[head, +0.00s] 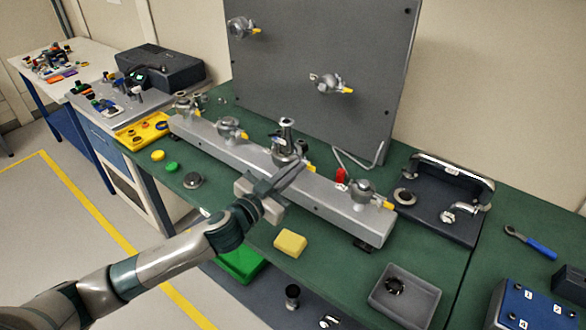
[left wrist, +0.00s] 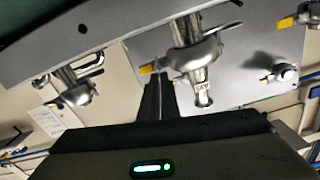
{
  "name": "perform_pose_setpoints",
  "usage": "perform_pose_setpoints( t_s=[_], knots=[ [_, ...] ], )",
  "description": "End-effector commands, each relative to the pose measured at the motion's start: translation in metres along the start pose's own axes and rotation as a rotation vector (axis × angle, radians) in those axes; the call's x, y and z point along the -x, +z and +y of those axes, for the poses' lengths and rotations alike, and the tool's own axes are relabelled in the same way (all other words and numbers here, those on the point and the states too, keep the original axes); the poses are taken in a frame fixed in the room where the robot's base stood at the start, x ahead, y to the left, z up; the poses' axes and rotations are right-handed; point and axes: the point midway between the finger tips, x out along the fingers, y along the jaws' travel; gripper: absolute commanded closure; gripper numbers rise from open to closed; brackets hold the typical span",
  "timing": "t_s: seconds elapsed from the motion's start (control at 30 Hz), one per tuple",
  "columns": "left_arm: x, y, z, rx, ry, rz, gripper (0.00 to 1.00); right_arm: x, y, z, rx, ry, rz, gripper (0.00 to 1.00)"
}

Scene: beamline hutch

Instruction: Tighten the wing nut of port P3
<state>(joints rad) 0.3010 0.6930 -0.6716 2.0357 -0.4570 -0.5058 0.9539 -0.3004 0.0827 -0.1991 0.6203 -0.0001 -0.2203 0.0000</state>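A long grey manifold bar (head: 262,168) carries several clamped ports. No port labels are legible, so I cannot confirm which is P3. My left gripper (head: 296,170) is at the third port from the left, a metal clamp (head: 285,146) with an upright fitting and a yellow-tipped wing handle (head: 309,168). In the left wrist view, that clamp (left wrist: 192,58) and its yellow tip (left wrist: 148,69) lie just beyond my narrow dark fingers (left wrist: 160,76). The fingers look closed together, with nothing clearly between them. I cannot tell whether they touch the wing. My right gripper is not in view.
A dark upright panel (head: 300,55) with two more clamped ports stands behind the bar. A yellow block (head: 290,243), a grey tray (head: 405,298) and a blue-handled wrench (head: 532,243) lie on the green bench. A dark stand (head: 470,222) is at the right.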

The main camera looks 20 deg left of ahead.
Motion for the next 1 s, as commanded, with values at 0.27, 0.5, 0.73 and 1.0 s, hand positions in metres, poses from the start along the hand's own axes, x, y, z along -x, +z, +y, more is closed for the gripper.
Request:
perform_pose_setpoints(
  t_s=[0.27, 0.5, 0.73, 1.0],
  knots=[
    [0.000, -0.001, 0.004, -0.201, 0.000, -0.001, 1.00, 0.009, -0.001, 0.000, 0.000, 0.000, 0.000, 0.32],
    [0.000, 0.000, 0.007, -0.424, 0.000, -0.001, 1.00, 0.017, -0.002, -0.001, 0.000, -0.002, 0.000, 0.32],
    [0.000, 0.003, 0.011, -0.645, 0.000, -0.002, 1.00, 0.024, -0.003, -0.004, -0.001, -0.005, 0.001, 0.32],
    [0.000, 0.006, 0.015, -0.901, 0.001, -0.001, 1.00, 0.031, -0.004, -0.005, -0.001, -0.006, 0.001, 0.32]
  ],
)
